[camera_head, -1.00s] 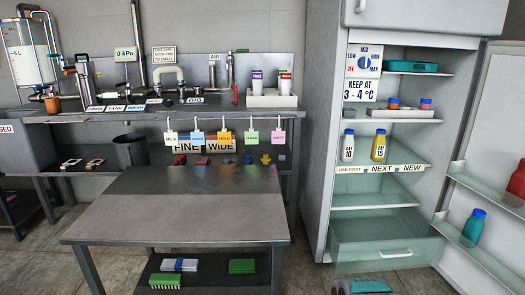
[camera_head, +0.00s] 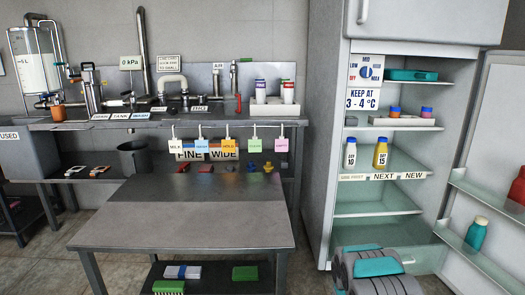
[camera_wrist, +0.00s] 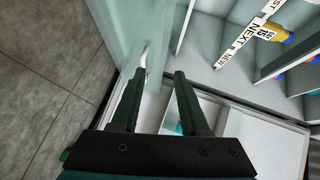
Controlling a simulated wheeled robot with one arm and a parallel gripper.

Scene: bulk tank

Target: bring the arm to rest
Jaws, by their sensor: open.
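My gripper (camera_wrist: 158,76) shows in the wrist view with its two dark fingers apart and nothing between them. Beyond the fingers are the pale edge and glassy drawer area of the open fridge, with a shelf label strip (camera_wrist: 230,55) and a yellow bottle (camera_wrist: 267,30) to the upper right. In the head view, my grey and teal arm (camera_head: 375,272) shows at the lower right, in front of the fridge's lower part. My gripper cannot be made out in the head view.
The fridge (camera_head: 335,130) stands open, its door (camera_head: 490,150) swung to the right with bottles on its shelves. A grey table (camera_head: 185,228) with a clear top stands left of my arm. A bench (camera_head: 75,125) with tank fittings runs behind it.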

